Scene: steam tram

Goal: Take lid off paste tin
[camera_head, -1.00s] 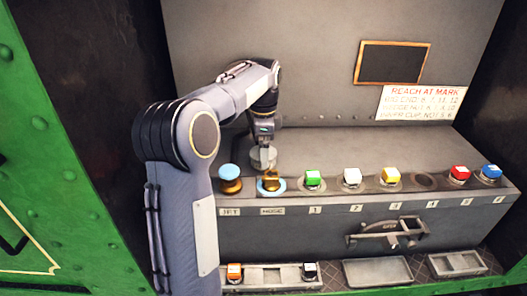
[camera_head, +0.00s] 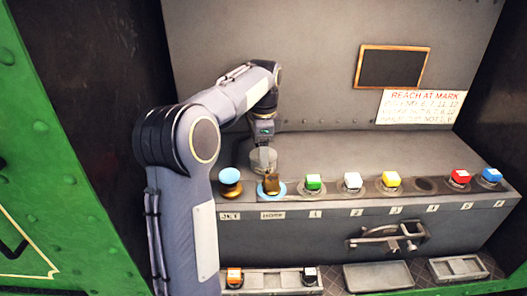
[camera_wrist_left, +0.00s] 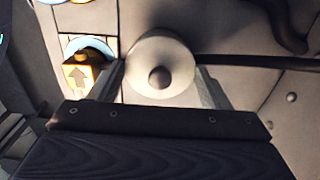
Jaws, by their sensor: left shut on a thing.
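My left gripper (camera_head: 263,154) points down over the grey ledge, behind the yellow-brass piece on the blue ring. In the left wrist view its fingers (camera_wrist_left: 162,88) are closed on either side of a round, cream lid (camera_wrist_left: 144,72) with a dark knob at its centre. The lid looks like that of the paste tin. In the head view a pale, round shape shows at the fingertips, small and partly covered. I cannot tell the tin's body apart from the lid, nor whether the lid is raised. My right gripper is not in view.
Trays (camera_head: 378,274) lie below.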

